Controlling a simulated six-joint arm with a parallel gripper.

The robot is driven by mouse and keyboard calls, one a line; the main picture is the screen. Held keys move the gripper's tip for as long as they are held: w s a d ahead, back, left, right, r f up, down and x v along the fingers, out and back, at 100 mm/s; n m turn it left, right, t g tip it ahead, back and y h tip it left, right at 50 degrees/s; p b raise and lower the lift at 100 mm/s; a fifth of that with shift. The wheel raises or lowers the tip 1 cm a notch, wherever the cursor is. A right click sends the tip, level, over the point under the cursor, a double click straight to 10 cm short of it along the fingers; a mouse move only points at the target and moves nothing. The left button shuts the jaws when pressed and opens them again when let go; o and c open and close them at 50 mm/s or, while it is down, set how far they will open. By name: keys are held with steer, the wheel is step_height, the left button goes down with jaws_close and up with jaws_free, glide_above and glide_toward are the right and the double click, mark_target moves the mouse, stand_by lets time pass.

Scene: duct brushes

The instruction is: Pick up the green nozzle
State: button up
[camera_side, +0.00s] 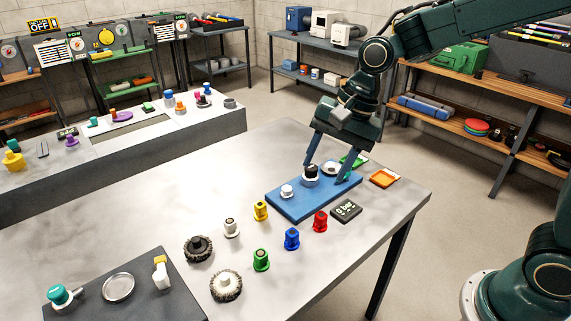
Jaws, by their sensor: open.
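The green nozzle (261,260) stands upright on the grey table, at the front of a loose group of coloured nozzles. My gripper (326,172) is open and points down over the blue board (304,207), behind and to the right of the green nozzle and well apart from it. Its two blue fingers stand on either side of a dark-topped fitting (311,173) on the board. I cannot tell whether the fingers touch the fitting or the board.
Blue (292,239), red (320,221), yellow (260,211) and white (231,228) nozzles stand near the green one. Two round brushes, a dark one (198,249) and a pale one (226,286), lie to its left. A display block (346,211) sits beside the board.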

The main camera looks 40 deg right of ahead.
mark_target(261, 253)
steer(key=w+a+f+m+g+y, duration=0.1)
steer(key=w+a+f+m, duration=0.2)
steer(key=f, duration=0.2)
steer(key=w+a+f+m+g, duration=0.1)
steer(key=w+a+f+m, duration=0.2)
steer(key=f, duration=0.3)
steer(key=shift+w+a+f+m+y, duration=0.3)
steer(key=shift+w+m+y, duration=0.1)
steer(key=shift+x, duration=4.3)
steer(key=shift+f, duration=0.1)
steer(key=shift+x, duration=2.5)
steer(key=shift+d, duration=0.1)
steer(key=c, duration=1.1)
